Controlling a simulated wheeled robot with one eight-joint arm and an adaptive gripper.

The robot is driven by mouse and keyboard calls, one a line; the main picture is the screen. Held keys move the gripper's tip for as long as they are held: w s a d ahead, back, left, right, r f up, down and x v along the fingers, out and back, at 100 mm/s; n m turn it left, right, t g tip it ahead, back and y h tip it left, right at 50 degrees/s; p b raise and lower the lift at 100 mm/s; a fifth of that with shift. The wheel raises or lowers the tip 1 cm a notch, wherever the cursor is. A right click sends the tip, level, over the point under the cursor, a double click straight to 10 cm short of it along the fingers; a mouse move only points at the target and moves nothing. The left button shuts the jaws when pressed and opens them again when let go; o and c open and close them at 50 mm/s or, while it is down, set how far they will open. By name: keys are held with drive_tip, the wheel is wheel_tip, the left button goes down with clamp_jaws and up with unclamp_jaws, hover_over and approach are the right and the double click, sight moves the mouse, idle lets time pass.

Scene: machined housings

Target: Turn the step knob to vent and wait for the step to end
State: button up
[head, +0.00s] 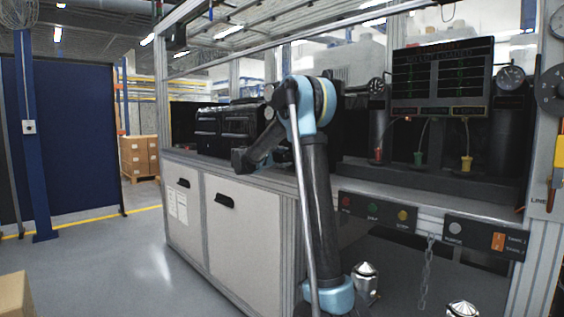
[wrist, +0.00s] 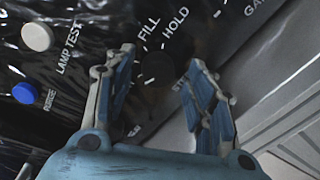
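The step knob (wrist: 157,68) is a round black knob on a dark, glossy panel in the wrist view. The labels FILL and HOLD are readable beside it; other labels are partly covered by my fingers, and I cannot read a vent label. The knob's pointer direction is too dark to tell. My gripper (wrist: 162,60) is open, its two blue-and-grey fingers on either side of the knob with visible gaps. I cannot tell how far the tips are from the panel. In the head view my arm reaches into the bench, and the gripper and knob cannot be made out.
A white lamp-test button (wrist: 37,37) and a blue button (wrist: 24,93) sit left of the knob. In the head view, a dark screen (head: 442,80) stands above the bench. A button box (head: 378,213) and a hanging chain (head: 427,262) are at its front.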

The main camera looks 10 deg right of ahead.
drive_tip(key=shift+a, duration=0.1)
drive_tip(key=f+v, duration=0.1)
drive_tip(key=v, duration=1)
drive_tip(key=shift+s+a+r, duration=0.3)
drive_tip(key=shift+r, duration=0.15)
drive_tip(key=s+d+f+m+g+y, duration=0.2)
drive_tip(key=s+d+f, duration=0.25)
drive_tip(key=s, duration=0.35)
drive_tip(key=s+d+f+m+g+y, duration=0.1)
drive_tip(key=s+d+f+g+y, duration=0.1)
drive_tip(key=s+d+f, duration=0.35)
drive_tip(key=s+d+f+m+g+y, duration=0.1)
drive_tip(key=s+d+f+m, duration=0.1)
drive_tip(key=s+d, duration=0.6)
drive_tip(key=s+a+f+m+g+y, duration=0.1)
drive_tip(key=s+a+f+m+y, duration=0.2)
drive_tip(key=s+f, duration=0.7)
drive_tip(key=s+a+f+m+g+y, duration=0.1)
drive_tip(key=s+a+f+m+y, duration=0.2)
drive_tip(key=s+f, duration=0.7)
drive_tip(key=s+a+y, duration=0.2)
drive_tip(key=s, duration=0.6)
drive_tip(key=shift+f+m+g+y, duration=0.3)
drive_tip(key=shift+g+y, duration=0.1)
